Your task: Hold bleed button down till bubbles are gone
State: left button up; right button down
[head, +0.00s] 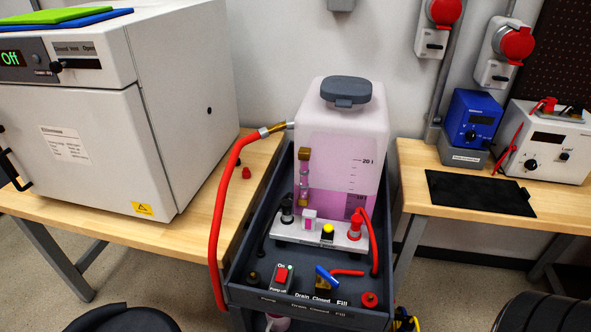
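A small button with a yellow top (327,229) stands on the light manifold bar (345,240) in front of the fluid tank. I see no label on it naming it the bleed button. Left of it is a small clear block with pink fluid (309,224); bubbles are too small to tell here. The translucent tank (370,125) holds pink fluid and has a grey cap. A red hose (220,215) leaves its upper left side. Neither of my grippers is in view, and nothing touches the button.
The dark cart deck carries a red pump switch (282,278) and a blue-handled valve (327,277) labelled Drain, Closed, Fill. A white oven (80,150) stands on the left bench. The right bench holds a black mat (480,193), a blue supply (473,118) and a white supply (550,140).

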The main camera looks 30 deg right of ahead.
aim_at(328, 228)
jog(key=z, duration=1.25)
